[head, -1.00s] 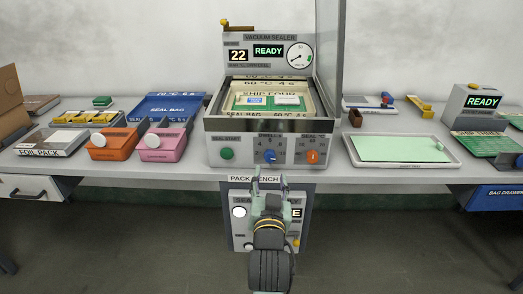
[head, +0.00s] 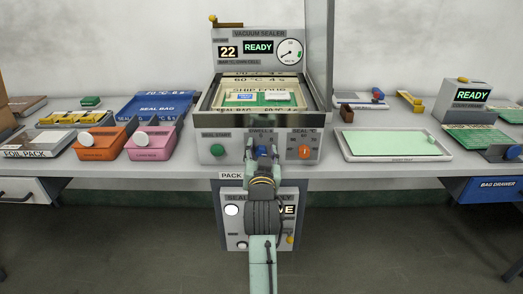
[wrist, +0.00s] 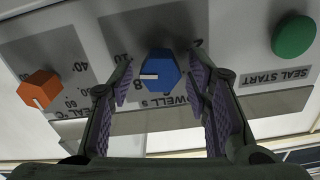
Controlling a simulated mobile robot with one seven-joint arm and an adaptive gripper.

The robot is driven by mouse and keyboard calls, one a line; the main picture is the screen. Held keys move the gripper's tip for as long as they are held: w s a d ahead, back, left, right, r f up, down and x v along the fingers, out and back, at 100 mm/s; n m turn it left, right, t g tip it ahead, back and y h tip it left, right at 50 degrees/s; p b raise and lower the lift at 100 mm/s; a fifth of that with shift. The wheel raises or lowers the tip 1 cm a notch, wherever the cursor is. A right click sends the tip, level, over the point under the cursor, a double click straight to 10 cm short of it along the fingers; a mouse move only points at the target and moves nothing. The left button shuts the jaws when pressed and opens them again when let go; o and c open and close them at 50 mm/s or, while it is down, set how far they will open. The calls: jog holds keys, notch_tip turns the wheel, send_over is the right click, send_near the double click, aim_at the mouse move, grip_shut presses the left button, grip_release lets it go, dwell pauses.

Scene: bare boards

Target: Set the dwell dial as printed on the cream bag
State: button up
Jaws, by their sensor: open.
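The blue dwell dial (wrist: 160,72) is on the sealer's front panel, between my gripper's (wrist: 163,90) two open fingers in the wrist view. The fingers stand on either side, and I cannot tell whether they touch it. The dial's white pointer points left in that upside-down view, and the scale is partly hidden. The cream bag (head: 262,81) lies in the open sealer chamber around a green board (head: 262,97). Its print reads "60 °C 4 s" and "SHIP FOUR".
The orange seal-temperature dial (head: 305,152) and green seal start button (head: 217,151) flank the dwell dial. The sealer screen (head: 257,47) reads READY. A blue seal bag (head: 155,105) and orange (head: 100,145) and pink (head: 152,145) bins are left, a white tray (head: 346,148) right.

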grip_shut()
dwell(0.6)
